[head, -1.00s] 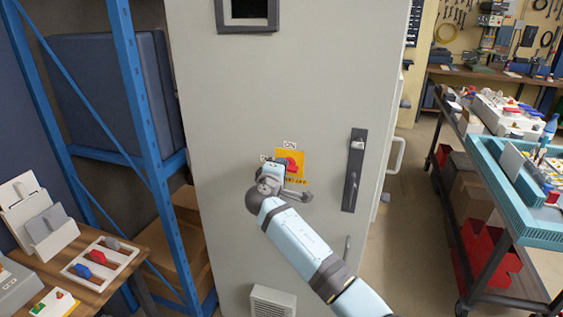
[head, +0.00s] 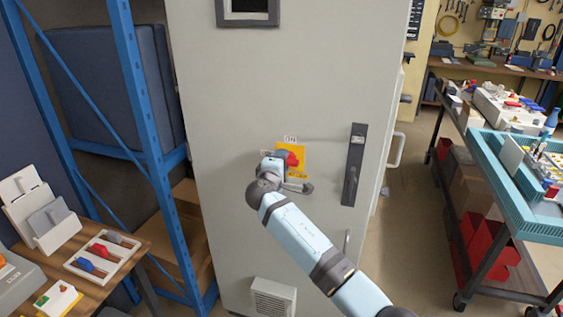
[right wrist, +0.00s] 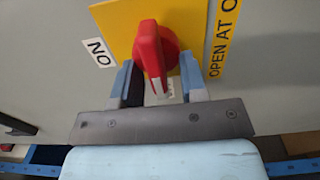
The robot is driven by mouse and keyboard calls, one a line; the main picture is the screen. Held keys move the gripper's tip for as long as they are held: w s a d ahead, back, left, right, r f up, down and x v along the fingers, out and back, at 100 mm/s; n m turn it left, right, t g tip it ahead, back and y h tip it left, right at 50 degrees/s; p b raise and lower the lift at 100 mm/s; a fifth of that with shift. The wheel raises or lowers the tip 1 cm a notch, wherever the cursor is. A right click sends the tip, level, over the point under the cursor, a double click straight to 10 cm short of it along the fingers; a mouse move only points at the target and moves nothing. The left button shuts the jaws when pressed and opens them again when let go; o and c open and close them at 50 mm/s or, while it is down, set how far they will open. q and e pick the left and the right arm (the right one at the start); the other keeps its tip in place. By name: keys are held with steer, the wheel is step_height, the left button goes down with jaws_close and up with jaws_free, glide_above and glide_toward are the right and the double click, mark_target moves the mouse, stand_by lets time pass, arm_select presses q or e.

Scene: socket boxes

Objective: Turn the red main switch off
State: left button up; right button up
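The red main switch (head: 291,158) is a red rotary knob on a yellow plate (head: 299,149) on the grey cabinet door. An ON label (head: 290,139) sits above the plate in the head view. My right gripper (head: 285,172) is at the switch and covers part of it. In the right wrist view the red knob (right wrist: 155,55) stands between the fingertips of my open right gripper (right wrist: 158,82). Small gaps show on both sides of the knob's grip. The ON label (right wrist: 99,52) is at the left there. My left gripper is not in view.
A dark door handle (head: 353,165) is right of the switch on the cabinet (head: 225,220). A blue rack (head: 150,150) and a wooden table with switch boxes stand at the left. A trolley with a teal tray (head: 490,172) is at the right.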

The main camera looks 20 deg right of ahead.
steer(key=b+v, duration=0.1)
steer(key=v, duration=1.2)
steer(key=shift+s+a+b, duration=0.25)
steer(key=shift+s+b, duration=0.1)
steer(key=shift+b, duration=0.05)
steer(key=shift+f, duration=0.1)
